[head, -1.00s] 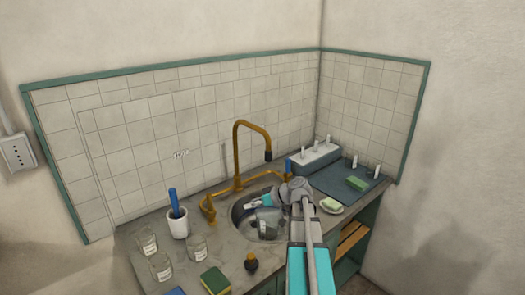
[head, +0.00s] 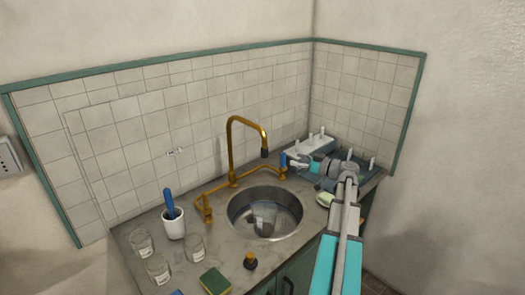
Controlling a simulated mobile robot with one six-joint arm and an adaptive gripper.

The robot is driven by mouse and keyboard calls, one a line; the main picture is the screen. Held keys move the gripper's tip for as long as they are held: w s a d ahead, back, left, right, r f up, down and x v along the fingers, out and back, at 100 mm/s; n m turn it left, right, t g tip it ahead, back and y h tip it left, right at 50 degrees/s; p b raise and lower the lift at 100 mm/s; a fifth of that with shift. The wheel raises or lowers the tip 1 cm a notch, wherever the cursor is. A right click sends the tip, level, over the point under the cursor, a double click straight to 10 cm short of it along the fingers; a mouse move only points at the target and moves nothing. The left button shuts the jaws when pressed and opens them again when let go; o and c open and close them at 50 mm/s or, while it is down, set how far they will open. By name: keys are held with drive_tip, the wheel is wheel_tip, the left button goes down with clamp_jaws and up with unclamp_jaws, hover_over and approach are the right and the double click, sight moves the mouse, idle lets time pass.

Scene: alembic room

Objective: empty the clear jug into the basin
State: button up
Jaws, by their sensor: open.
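The basin (head: 233,210) is a round metal sink set in the grey stone counter. The clear jug (head: 264,213) is inside the basin, near its middle. I cannot tell whether it holds liquid or how far it tilts. My gripper (head: 290,161) is open, behind and to the right of the basin and apart from the jug.
A brass tap (head: 232,150) arches behind the basin. Several glass jars (head: 158,268) and a white cup with a blue-handled tool (head: 173,224) stand at the left. A sponge (head: 215,281) and a dark bottle (head: 250,260) are in front. A white peg rack (head: 314,145) stands back right.

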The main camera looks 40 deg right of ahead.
sight(264, 150)
drive_tip(key=shift+w+a, duration=0.1)
drive_tip(key=shift+w, duration=0.1)
drive_tip(key=x, duration=1.3)
drive_tip(key=shift+w+a, duration=0.15)
drive_tip(key=shift+w, duration=0.15)
clamp_jaws()
